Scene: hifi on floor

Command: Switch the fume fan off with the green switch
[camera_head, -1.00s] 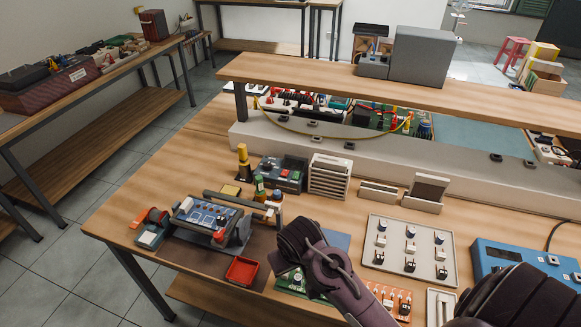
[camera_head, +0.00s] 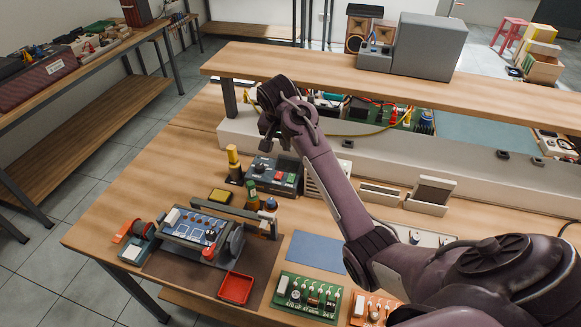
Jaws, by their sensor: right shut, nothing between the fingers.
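A dark control box (camera_head: 262,182) stands on the bench, left of centre, with a black knob and small red and green parts on its front. I cannot tell which unit is the fume fan. My right gripper (camera_head: 267,136) is shut and empty, fingers down, above and behind the control box, apart from it. My left gripper is not in view.
A yellow-topped bottle (camera_head: 233,158) stands just left of the control box. A circuit board in a holder (camera_head: 200,230) and a red tray (camera_head: 235,288) lie in front. A raised shelf (camera_head: 480,97) runs behind.

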